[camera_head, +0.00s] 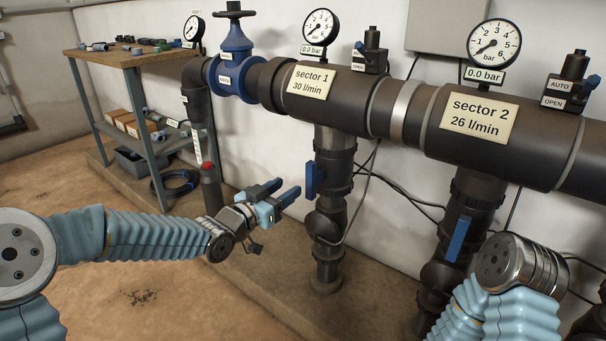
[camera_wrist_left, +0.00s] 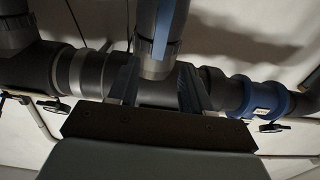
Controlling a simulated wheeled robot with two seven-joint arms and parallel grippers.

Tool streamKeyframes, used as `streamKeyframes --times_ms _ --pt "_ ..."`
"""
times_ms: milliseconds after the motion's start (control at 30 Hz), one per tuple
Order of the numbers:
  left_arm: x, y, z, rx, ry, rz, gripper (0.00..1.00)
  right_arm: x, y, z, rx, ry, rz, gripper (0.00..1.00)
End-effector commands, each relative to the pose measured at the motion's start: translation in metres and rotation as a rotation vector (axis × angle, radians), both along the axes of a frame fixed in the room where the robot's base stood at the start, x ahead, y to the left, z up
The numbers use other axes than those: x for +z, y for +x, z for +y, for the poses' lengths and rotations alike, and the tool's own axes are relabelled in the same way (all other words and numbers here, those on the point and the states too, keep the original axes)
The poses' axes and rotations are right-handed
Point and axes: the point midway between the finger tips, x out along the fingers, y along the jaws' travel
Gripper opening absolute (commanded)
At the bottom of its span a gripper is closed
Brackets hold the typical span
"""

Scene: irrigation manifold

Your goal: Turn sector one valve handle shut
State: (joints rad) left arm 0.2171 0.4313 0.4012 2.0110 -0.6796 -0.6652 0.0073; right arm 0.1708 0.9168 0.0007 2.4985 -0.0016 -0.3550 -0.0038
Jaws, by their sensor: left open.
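The sector one valve handle (camera_head: 312,180) is a blue lever on the left side of the dark vertical pipe under the "sector 1" label (camera_head: 311,84). It hangs roughly upright, along the pipe. My left gripper (camera_head: 288,190) is open and empty, just left of the handle, its two blue fingers pointing toward it with a small gap. In the left wrist view the blue handle (camera_wrist_left: 163,30) shows at the top centre, beyond and between the spread fingers (camera_wrist_left: 158,88). My right arm enters at the lower right of the head view, but its gripper is not seen.
The sector 2 pipe has its own blue handle (camera_head: 458,239) to the right. A blue gate valve (camera_head: 233,62) sits on the main pipe. Black cables (camera_head: 395,188) run along the wall. A workbench (camera_head: 128,57) with small parts stands at the back left.

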Motion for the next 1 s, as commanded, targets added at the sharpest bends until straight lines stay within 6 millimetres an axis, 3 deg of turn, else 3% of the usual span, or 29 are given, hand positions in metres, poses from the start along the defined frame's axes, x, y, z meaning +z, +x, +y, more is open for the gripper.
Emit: streamKeyframes --times_ms 300,500,900,1000 --pt "-0.001 0.059 -0.044 -0.001 -0.002 0.003 0.49 0.004 0.000 0.000 0.000 -0.001 -0.001 0.00" --pt "-0.001 0.083 -0.060 0.000 -0.001 0.003 0.49 0.006 0.000 0.000 0.000 -0.001 -0.001 0.00" --pt "-0.001 0.089 -0.065 0.001 0.000 0.004 0.49 0.006 0.000 -0.001 -0.001 -0.001 -0.002 0.00" --pt "-0.001 0.089 -0.065 0.001 0.000 0.004 0.34 0.006 0.000 -0.001 -0.001 -0.001 -0.002 0.00"
